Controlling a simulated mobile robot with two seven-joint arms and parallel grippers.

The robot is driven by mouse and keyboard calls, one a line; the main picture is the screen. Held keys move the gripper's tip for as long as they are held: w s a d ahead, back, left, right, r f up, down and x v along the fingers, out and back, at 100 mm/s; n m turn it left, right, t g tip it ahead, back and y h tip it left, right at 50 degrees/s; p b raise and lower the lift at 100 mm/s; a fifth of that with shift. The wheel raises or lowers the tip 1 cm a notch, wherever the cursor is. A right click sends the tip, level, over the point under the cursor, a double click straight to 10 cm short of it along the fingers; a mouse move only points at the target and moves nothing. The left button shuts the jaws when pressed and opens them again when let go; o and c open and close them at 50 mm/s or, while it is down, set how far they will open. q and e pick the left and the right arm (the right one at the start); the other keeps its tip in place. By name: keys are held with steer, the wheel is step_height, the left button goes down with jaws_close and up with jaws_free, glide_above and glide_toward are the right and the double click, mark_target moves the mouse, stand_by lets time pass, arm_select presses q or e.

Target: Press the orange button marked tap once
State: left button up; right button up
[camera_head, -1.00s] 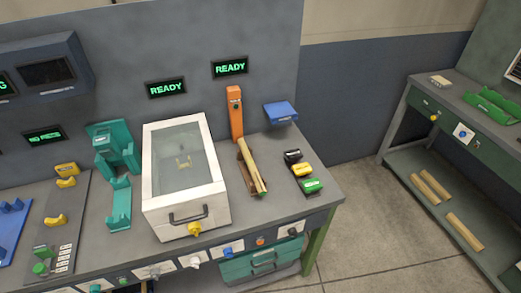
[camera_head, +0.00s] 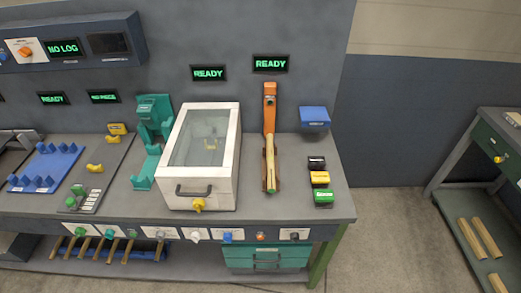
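A small orange button (camera_head: 261,237) sits on a white plate on the front edge of the bench, between a blue control and a black one. The lettering on its plate is too small to read. Above it on the bench stands an orange upright post (camera_head: 269,108) with a wooden rod (camera_head: 270,165) in a brown holder at its foot. A display reading READY (camera_head: 270,64) hangs on the wall above the post. Neither of my grippers is in view.
A white box with a clear lid (camera_head: 204,155) stands left of the post. Black, yellow and green blocks (camera_head: 320,178) lie to the right. A console with an orange knob (camera_head: 26,53) hangs upper left. Open floor (camera_head: 375,245) lies between the bench and a green side table (camera_head: 503,145).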

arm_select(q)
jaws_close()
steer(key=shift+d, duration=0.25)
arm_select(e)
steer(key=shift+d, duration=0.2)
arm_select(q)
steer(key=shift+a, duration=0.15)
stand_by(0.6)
